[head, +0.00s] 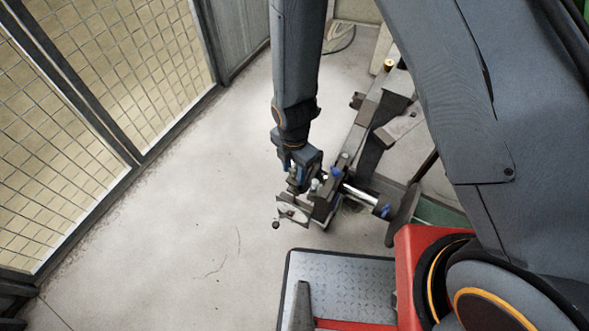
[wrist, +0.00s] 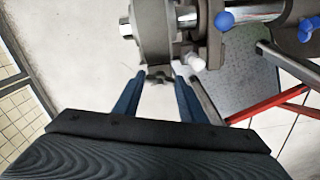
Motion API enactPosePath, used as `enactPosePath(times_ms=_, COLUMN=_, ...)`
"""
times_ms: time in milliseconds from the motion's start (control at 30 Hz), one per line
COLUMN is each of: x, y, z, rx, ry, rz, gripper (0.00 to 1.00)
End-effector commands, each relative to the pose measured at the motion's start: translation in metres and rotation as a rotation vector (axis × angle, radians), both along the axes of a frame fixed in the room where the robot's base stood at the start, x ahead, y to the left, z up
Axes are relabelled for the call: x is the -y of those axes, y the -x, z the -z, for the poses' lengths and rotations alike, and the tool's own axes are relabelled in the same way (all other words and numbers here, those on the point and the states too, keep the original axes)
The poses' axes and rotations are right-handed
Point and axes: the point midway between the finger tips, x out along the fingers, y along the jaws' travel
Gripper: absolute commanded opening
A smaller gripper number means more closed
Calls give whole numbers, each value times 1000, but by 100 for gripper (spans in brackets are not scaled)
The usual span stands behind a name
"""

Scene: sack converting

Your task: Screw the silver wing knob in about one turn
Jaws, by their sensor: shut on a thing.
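The silver wing knob (wrist: 159,76) shows in the wrist view as a small grey-metal winged piece at the lower end of a dark grey machine bracket (wrist: 153,38). My gripper (wrist: 156,80) has its two blue-black fingers on either side of it, shut on its wings. How deep the knob's thread sits is hidden. In the head view my gripper (head: 297,184) reaches down to the near left end of the machine (head: 323,205). There the knob is too small and covered to make out.
Blue-tipped handles (wrist: 225,20) and a pale bolt (wrist: 196,64) sit close right of my fingers. A steel tread plate (head: 340,270) and red frame stand in front. A mesh fence (head: 130,60) runs along the left, with clear floor (head: 190,210) between.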

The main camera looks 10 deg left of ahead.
Motion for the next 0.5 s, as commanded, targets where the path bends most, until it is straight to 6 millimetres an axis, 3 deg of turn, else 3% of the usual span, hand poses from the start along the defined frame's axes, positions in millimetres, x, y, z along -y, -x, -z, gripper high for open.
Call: enactPosePath(times_ms=500, x=1, y=0, z=-1, rx=0, ry=0, rz=493, gripper=15)
